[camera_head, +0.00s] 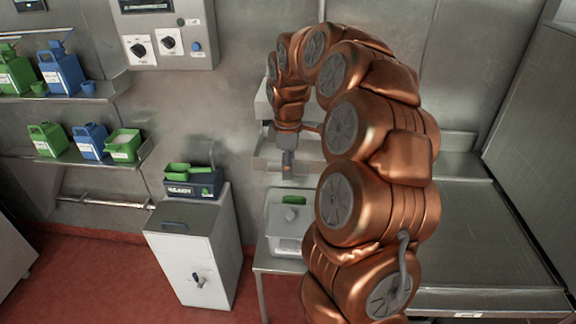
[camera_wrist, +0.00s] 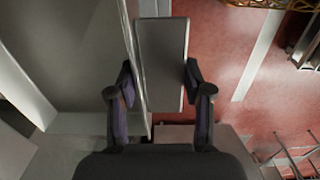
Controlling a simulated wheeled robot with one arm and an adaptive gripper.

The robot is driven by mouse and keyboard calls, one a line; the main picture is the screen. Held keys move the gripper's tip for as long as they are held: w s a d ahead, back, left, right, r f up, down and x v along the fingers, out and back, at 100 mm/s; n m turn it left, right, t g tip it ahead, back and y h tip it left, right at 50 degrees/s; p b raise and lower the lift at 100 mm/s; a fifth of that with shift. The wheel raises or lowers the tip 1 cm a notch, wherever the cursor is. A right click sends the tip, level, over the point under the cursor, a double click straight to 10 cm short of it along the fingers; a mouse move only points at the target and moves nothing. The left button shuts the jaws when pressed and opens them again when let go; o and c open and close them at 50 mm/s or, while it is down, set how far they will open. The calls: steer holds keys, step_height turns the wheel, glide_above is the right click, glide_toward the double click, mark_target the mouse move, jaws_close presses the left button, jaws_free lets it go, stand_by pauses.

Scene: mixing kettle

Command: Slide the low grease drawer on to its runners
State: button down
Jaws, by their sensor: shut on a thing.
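My gripper (camera_head: 288,165) points down in front of the back wall, left of my copper arm. In the wrist view my gripper (camera_wrist: 161,78) has a finger at each long side of a long, flat grey piece (camera_wrist: 162,50). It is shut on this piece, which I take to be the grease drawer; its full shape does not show. In the head view I cannot make the drawer out apart from the gripper and the pale metal behind. The runners cannot be made out in either view, and my arm hides part of the area.
A pale lidded container (camera_head: 287,238) stands on the bench below my gripper. A white cabinet (camera_head: 190,262) to its left carries a dark READY tray (camera_head: 193,187) with a green scoop. Wall shelves (camera_head: 75,156) hold green and blue jugs. The metal bench (camera_head: 475,245) at right looks clear.

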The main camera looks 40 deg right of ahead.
steer(key=shift+w+d+p, duration=0.9)
steer(key=shift+w+d, duration=0.75)
steer(key=shift+w, duration=0.25)
steer(key=shift+w+d+p, duration=0.85)
steer(key=shift+w+d, duration=0.75)
steer(key=shift+w, duration=0.25)
steer(key=shift+w, duration=0.1)
steer(key=shift+w+d+p, duration=1.55)
steer(key=shift+w+d, duration=0.7)
steer(key=shift+w, duration=0.25)
steer(key=shift+r, duration=0.1)
steer(key=shift+c, duration=2)
jaws_free()
steer(key=shift+d+r, duration=0.1)
steer(key=c, duration=0.4)
steer(key=shift+o, duration=0.6)
steer(key=shift+w+r, duration=0.1)
